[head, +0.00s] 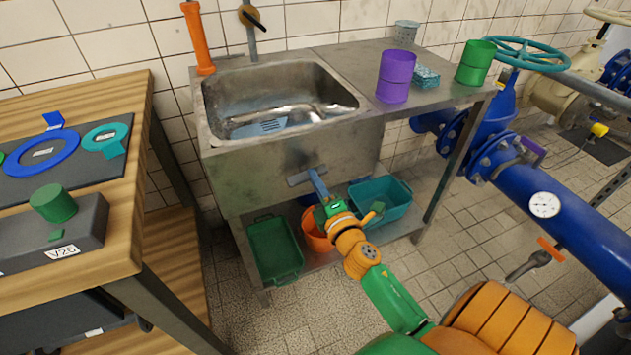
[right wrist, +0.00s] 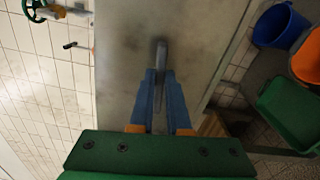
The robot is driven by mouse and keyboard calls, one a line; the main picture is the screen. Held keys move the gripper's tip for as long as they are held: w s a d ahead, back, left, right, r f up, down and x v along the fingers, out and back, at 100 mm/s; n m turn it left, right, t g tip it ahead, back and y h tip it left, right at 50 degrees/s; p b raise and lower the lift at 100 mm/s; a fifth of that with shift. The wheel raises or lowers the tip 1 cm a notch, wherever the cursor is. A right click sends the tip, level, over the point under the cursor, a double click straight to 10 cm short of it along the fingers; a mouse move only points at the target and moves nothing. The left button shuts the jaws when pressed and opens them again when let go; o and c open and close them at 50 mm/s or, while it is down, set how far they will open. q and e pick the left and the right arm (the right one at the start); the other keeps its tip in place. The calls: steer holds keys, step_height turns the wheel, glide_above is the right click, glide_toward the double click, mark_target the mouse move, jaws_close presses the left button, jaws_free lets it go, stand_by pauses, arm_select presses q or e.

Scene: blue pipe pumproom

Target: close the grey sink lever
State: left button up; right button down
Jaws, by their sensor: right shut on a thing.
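The grey sink lever (head: 296,180) is on the front panel of the metal sink (head: 232,178), below the basin. It is small and partly hidden by my fingers in the head view. In the right wrist view the lever (right wrist: 160,52) runs between my two blue fingers, lengthwise with them, against the grey panel. My right gripper (head: 316,178) reaches up to the panel and is shut on the lever; its fingertips also show in the right wrist view (right wrist: 158,76). How far the lever is turned is hard to tell. My left gripper is in neither view.
Below the sink, a shelf holds a green tray (head: 275,248), an orange bucket (head: 316,238) and a teal bin (head: 388,200). Purple (head: 396,76) and green (head: 475,62) cups stand on the counter. A wooden table (head: 142,200) is at left, blue pipes (head: 580,225) at right.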

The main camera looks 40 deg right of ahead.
steer(key=shift+f+m, duration=0.1)
steer(key=shift+m, duration=0.6)
steer(key=c, duration=0.9)
jaws_free()
steer(key=v, duration=0.7)
steer(key=shift+s+b, duration=0.1)
steer(key=shift+b, duration=0.25)
